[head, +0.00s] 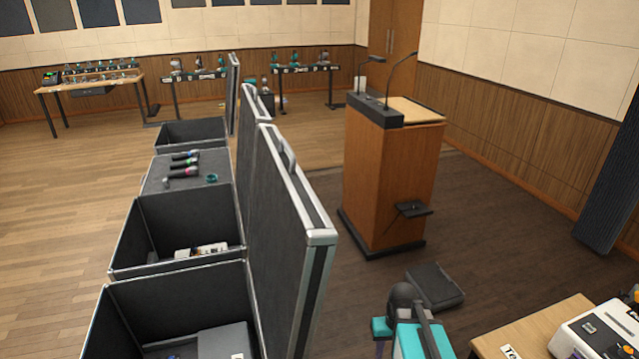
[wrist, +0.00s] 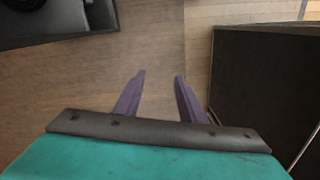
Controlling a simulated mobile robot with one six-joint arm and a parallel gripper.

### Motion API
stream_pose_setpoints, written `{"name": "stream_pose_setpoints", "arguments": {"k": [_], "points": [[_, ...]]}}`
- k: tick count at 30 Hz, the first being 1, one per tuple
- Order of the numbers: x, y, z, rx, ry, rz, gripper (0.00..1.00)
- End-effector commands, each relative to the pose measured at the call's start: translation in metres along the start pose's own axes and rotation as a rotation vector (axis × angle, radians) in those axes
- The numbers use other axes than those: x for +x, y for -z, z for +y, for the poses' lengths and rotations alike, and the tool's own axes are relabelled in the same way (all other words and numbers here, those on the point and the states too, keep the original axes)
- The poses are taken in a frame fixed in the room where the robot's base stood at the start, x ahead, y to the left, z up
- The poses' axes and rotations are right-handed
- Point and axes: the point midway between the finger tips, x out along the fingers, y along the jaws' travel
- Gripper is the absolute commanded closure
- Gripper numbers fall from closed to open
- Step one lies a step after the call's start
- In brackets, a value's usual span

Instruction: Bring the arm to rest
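My gripper (wrist: 160,76) shows in the wrist view with its two purple fingers apart and nothing between them. Bare wooden floor lies beyond the fingertips. In the head view my arm (head: 408,325), with teal and dark grey parts, stands at the bottom, right of the open flight cases. The fingertips cannot be made out in the head view.
Open black flight cases (head: 120,273) with raised lids (head: 318,238) stand to the left. A wooden lectern (head: 392,170) with microphones stands ahead. A table (head: 490,343) with a white machine (head: 600,330) is at the lower right. Dark floor between is mostly clear.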

Motion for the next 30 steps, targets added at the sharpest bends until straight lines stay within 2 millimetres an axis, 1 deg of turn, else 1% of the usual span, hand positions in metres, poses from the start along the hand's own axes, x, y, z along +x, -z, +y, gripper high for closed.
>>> {"name": "stream_pose_setpoints", "arguments": {"k": [1,3,8,9,14,20,26,30], "points": [[0.003,-0.005,-0.009,0.008,-0.004,0.001,0.63],[0.006,-0.009,-0.019,0.024,-0.01,0.005,0.63],[0.013,-0.018,-0.038,0.057,-0.023,0.014,0.63],[0.023,-0.021,-0.035,0.059,-0.022,0.0,0.63],[0.048,-0.039,-0.035,0.058,-0.02,-0.042,0.63],[0.085,-0.068,-0.036,0.057,-0.018,-0.108,0.63],[0.132,-0.111,-0.037,0.056,-0.015,-0.196,0.63],[0.164,-0.144,-0.038,0.055,-0.013,-0.26,0.63]]}}
